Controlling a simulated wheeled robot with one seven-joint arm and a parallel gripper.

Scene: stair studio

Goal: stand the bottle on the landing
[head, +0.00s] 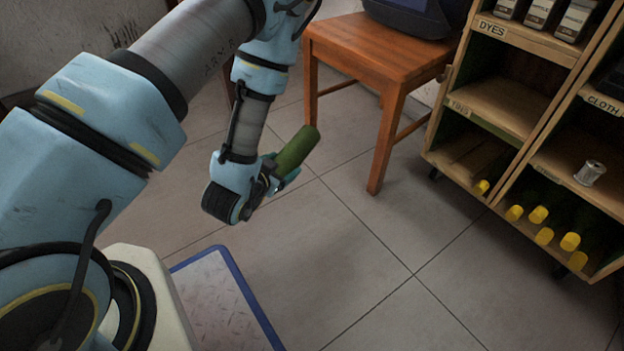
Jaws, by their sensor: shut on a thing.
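My gripper (272,178) is in the middle of the head view, above the grey tiled floor. It is shut on a green bottle (297,149), which is tilted, its visible end pointing up and to the right. The gripper hides the bottle's lower end. The bottle is in front of the wooden chair, and I cannot tell how far it is from the chair. I cannot tell for certain which surface is the landing; a pale plate with a blue edge (222,300) lies at the bottom, below the gripper.
A wooden chair (385,55) with a dark bag (415,12) on it stands at the back. At the right is a wooden shelf unit (500,103) with labelled compartments, a spool (590,173) and several yellow-capped bottles (570,242). The tiled floor (400,290) between is clear.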

